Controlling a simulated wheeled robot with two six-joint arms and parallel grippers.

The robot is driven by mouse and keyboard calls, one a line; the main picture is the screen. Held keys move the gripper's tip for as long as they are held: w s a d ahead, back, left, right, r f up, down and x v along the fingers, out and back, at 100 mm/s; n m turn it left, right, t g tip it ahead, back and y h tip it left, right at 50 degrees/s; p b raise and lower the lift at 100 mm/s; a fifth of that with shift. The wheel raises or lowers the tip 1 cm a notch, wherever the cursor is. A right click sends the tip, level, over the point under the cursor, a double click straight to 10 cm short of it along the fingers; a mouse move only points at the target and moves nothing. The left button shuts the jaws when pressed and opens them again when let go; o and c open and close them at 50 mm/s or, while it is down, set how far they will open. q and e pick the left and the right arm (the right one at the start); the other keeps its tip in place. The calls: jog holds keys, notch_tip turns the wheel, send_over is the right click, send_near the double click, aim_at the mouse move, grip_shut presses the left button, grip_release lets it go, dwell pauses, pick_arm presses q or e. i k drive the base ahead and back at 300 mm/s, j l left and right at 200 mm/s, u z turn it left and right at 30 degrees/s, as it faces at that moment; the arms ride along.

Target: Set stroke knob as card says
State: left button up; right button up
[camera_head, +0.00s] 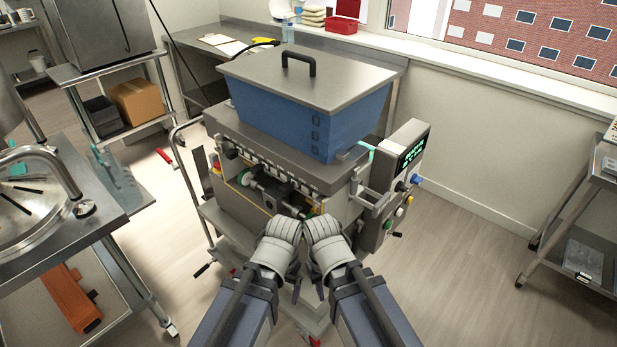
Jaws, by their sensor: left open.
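The gummy depositor (270,155) stands in the middle, with a blue hopper under a grey lid. I cannot tell which part is the stroke knob. The control box (385,190) at the right has a lit display (413,152), too small to read, and a blue knob (416,179). No card is clearly readable. My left gripper (297,288) is open, low in front of the machine. My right gripper (319,290) is close beside it, its fingers mostly hidden.
A clipboard with paper (222,42) lies on the back bench. A cart (590,200) stands at the right edge. The floor right of the machine is clear.

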aim_at(415, 179)
jog(key=u, duration=1.55)
jog(key=l+u, duration=0.2)
jog(key=u, duration=0.15)
jog(key=l+u, duration=0.15)
jog(key=u, duration=0.25)
jog(key=k+l+u, duration=0.15)
jog(key=l+u, duration=0.2)
jog(key=k+l+u, duration=0.15)
jog(key=u, duration=0.2)
jog(key=k+l+u, duration=0.35)
jog(key=k+l, duration=0.2)
jog(key=k, duration=0.3)
jog(key=k+z, duration=0.25)
jog(key=z, duration=0.15)
jog(key=k+l+z, duration=0.1)
jog(key=z, duration=0.3)
jog(key=k+z, duration=0.2)
jog(key=z, duration=0.25)
jog(key=k+l+z, duration=0.15)
jog(key=z, duration=0.3)
jog(key=k+l+z, duration=0.2)
jog(key=z, duration=0.25)
jog(key=k+l+z, duration=0.2)
jog(key=z, duration=0.25)
jog(key=l, duration=0.1)
